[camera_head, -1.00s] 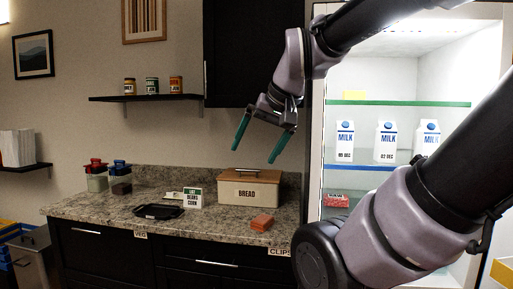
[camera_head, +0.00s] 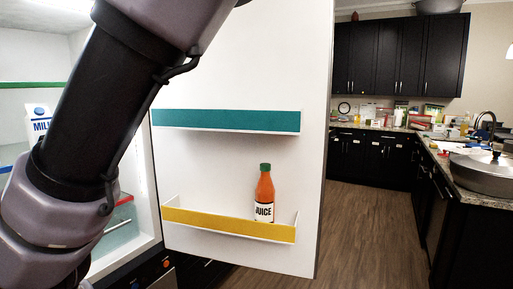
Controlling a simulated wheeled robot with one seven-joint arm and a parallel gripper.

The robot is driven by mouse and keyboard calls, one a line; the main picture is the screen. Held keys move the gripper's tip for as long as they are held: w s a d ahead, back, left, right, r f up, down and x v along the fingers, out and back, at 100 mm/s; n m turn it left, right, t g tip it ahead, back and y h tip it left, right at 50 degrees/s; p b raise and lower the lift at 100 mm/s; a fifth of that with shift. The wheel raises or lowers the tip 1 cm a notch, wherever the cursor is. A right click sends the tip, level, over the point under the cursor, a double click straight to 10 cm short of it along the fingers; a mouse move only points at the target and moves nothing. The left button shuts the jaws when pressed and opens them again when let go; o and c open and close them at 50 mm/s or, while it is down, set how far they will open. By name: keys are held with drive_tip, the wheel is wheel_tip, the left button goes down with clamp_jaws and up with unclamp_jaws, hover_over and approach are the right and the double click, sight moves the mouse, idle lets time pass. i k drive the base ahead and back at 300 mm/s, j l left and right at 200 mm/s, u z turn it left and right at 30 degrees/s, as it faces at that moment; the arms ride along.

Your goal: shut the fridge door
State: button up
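The fridge door (camera_head: 230,165) stands open, with its white inner side facing me. It has a teal-fronted shelf (camera_head: 226,120) and a yellow-fronted shelf (camera_head: 228,223). An orange juice bottle (camera_head: 264,195) with a green cap stands upright in the yellow shelf. The lit fridge interior (camera_head: 75,135) shows at the left, with a milk carton (camera_head: 39,122) partly behind my arm. My arm crosses the left side of the view, in front of the fridge opening. My gripper is outside the picture.
Beyond the door's right edge is open wooden floor (camera_head: 362,225). A counter with a large lidded pan (camera_head: 484,172) stands at the right. Dark cabinets (camera_head: 400,55) and a cluttered counter are at the back.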

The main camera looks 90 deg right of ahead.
sight(261, 91)
drive_tip(key=z, duration=4.45)
drive_tip(key=i+l+z, duration=0.2)
drive_tip(key=i, duration=0.2)
drive_tip(key=i+l+z, duration=0.2)
drive_tip(key=i, duration=0.15)
drive_tip(key=i+l+z, duration=0.15)
drive_tip(key=i, duration=0.25)
drive_tip(key=i+j+u, duration=0.25)
drive_tip(key=i+u, duration=0.25)
drive_tip(key=i+j+u, duration=0.1)
drive_tip(key=i+u, duration=0.4)
drive_tip(key=i+l+u, duration=0.1)
drive_tip(key=i+u, duration=0.4)
drive_tip(key=i+l+u, duration=0.3)
drive_tip(key=u, duration=0.2)
drive_tip(key=i+j+u, duration=0.15)
drive_tip(key=i+u, duration=0.85)
drive_tip(key=i+l+u, duration=0.3)
drive_tip(key=i+u, duration=0.35)
drive_tip(key=u, duration=2.5)
drive_tip(key=k+l+z, duration=0.15)
drive_tip(key=k, duration=0.75)
